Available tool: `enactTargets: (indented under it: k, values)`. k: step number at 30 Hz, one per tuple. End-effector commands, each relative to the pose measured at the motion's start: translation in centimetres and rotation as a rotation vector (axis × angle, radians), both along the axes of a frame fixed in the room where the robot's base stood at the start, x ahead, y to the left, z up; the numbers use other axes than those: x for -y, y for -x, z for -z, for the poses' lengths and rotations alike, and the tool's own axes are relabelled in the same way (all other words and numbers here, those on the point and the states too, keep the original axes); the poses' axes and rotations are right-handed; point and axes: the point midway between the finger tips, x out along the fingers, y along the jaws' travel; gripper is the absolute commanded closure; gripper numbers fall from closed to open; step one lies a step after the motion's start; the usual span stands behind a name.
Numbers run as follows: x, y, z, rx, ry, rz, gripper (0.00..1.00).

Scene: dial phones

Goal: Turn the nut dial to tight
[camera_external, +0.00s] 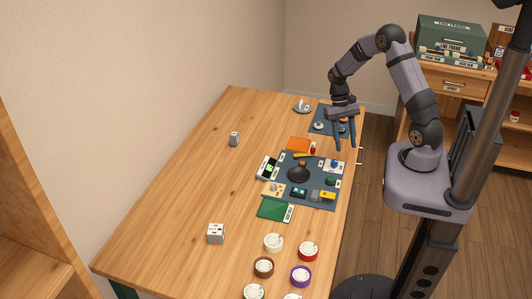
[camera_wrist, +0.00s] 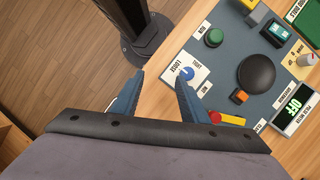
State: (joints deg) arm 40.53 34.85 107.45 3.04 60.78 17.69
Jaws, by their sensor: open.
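The nut dial (camera_wrist: 187,73) is a small blue knob on a white plate. In the wrist view the plate carries LOOSE at its left, TIGHT at its right and NUT on its lower edge. Where the knob points is too small to tell. The dial also shows in the external view (camera_external: 334,164), on the right side of the dark panel. My gripper (camera_external: 345,149) is open and empty, with its fingers hanging down above the table's right edge. In the wrist view my gripper (camera_wrist: 160,76) has its right fingertip beside the dial; the dial is not between the fingers.
Several round dials stand at the table's front. The table's left side is mostly clear.

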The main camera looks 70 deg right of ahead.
Motion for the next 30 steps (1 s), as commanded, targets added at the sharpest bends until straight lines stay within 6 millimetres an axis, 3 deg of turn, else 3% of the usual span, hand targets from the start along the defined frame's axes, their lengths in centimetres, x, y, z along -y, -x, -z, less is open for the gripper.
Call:
enactTargets:
  k: [1, 6, 14, 30]
  values:
    - [-0.5, -1.3, -1.3, 0.023, -0.011, 0.025, 0.6]
    - [-1.6, -3.8, -2.0, 0.071, -0.035, 0.078, 0.6]
    - [-1.9, -4.2, -1.7, 0.08, -0.041, 0.089, 0.6]
    - [-4.0, -3.1, 3.7, 0.076, -0.042, 0.087, 0.6]
